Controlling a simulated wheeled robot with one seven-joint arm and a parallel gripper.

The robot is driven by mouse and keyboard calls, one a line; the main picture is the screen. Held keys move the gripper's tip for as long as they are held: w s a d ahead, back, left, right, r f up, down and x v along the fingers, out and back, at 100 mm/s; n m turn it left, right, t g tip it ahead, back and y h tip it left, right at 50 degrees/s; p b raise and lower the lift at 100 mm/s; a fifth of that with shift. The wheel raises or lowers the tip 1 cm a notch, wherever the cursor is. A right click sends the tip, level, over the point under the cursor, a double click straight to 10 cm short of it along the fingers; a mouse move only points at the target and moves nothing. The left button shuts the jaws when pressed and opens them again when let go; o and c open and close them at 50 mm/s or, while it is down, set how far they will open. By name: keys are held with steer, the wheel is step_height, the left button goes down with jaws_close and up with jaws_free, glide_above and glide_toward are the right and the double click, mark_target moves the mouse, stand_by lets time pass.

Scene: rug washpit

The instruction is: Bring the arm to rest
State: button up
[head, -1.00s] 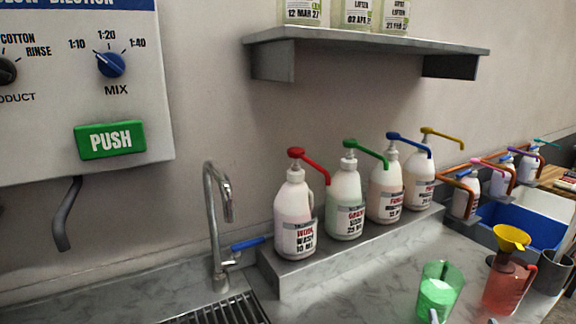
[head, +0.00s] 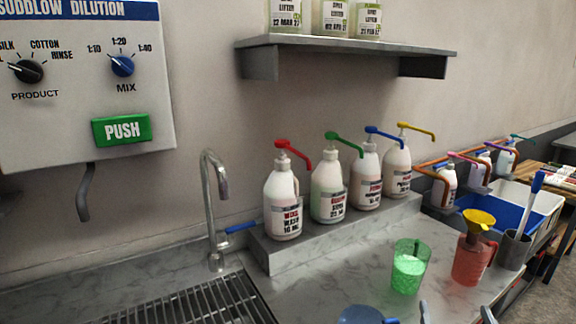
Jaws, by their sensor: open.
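Two grey tips of my gripper (head: 456,314) show at the bottom edge of the head view, right of centre. They stand apart, with only the grey counter seen between them, so the gripper looks open and empty. The rest of the gripper and most of my arm are below the frame. A green cup (head: 409,268) with pale green contents stands on the counter (head: 330,270) beyond the tips. A red jug (head: 470,262) with a yellow funnel (head: 480,217) in it stands to its right.
Several pump bottles (head: 330,190) stand on a raised ledge along the wall. A tap (head: 212,210) and a drain grate (head: 205,304) are at left, under a control panel (head: 85,80). A blue round thing (head: 360,315) is cut off at the bottom. A shelf (head: 350,47) juts out above.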

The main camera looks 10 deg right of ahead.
steer(key=s+a+f+n+g+y, duration=0.1)
steer(key=s+a+y, duration=0.1)
steer(key=s+a, duration=0.5)
steer(key=s+a+f+n+g+y, duration=0.1)
steer(key=s+a, duration=0.5)
steer(key=s, duration=0.9)
steer(key=s+a+f+n+y, duration=0.2)
steer(key=s+a, duration=0.5)
steer(key=s, duration=0.4)
steer(key=f+y, duration=0.1)
steer(key=y, duration=0.1)
steer(key=shift+a+g+y, duration=0.3)
steer(key=shift+g, duration=0.1)
